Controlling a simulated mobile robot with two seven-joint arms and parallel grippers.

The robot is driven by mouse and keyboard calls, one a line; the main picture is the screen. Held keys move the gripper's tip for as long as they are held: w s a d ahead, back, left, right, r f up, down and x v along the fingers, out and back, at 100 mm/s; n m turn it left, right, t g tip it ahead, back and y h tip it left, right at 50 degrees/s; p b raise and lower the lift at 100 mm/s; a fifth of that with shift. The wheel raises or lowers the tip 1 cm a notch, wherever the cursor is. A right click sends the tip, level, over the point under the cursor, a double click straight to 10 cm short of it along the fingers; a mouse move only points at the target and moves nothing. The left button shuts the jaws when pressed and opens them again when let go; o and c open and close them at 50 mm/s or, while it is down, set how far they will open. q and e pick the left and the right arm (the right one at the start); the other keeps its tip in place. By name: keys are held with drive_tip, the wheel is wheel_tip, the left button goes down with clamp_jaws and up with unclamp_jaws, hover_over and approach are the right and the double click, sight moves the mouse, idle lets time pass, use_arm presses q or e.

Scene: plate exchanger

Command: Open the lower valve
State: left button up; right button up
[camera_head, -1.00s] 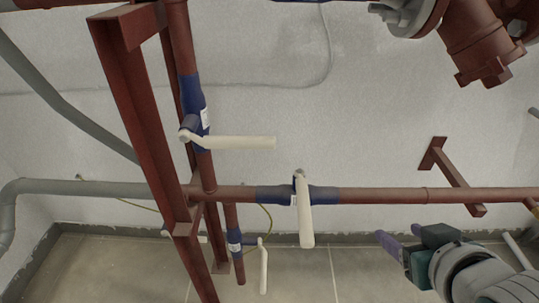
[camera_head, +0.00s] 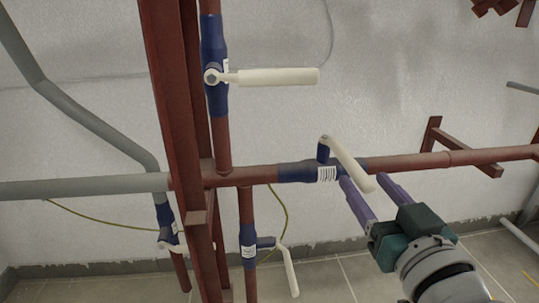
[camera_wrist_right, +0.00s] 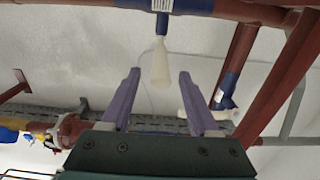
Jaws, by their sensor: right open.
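A blue valve (camera_head: 296,172) sits on the horizontal red pipe, and its cream lever handle (camera_head: 347,162) sticks out across the pipe toward me. My right gripper (camera_head: 364,180) is open, with purple fingers, one on each side of the handle's free end in the picture. In the right wrist view the handle (camera_wrist_right: 160,66) appears between the two fingertips (camera_wrist_right: 159,74); contact cannot be told. A lower blue valve (camera_head: 248,250) on a vertical pipe has a cream handle (camera_head: 289,271) hanging down. An upper blue valve (camera_head: 215,88) has its handle (camera_head: 278,76) pointing right. My left gripper is out of view.
A red steel upright (camera_head: 172,110) stands left of the valves. Another blue valve (camera_head: 166,218) is partly behind it. A red bracket (camera_head: 467,152) juts from the wall at right. Grey pipes run at left. Tiled floor (camera_head: 330,275) lies below.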

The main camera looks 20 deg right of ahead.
sight(350, 159)
drive_tip(key=b+x, duration=0.2)
drive_tip(key=x, duration=0.4)
drive_tip(key=shift+w, duration=0.2)
drive_tip(key=shift+w+d, duration=0.1)
drive_tip(key=shift+w, duration=0.4)
drive_tip(key=shift+c, duration=0.2)
drive_tip(key=shift+c, duration=0.7)
clamp_jaws()
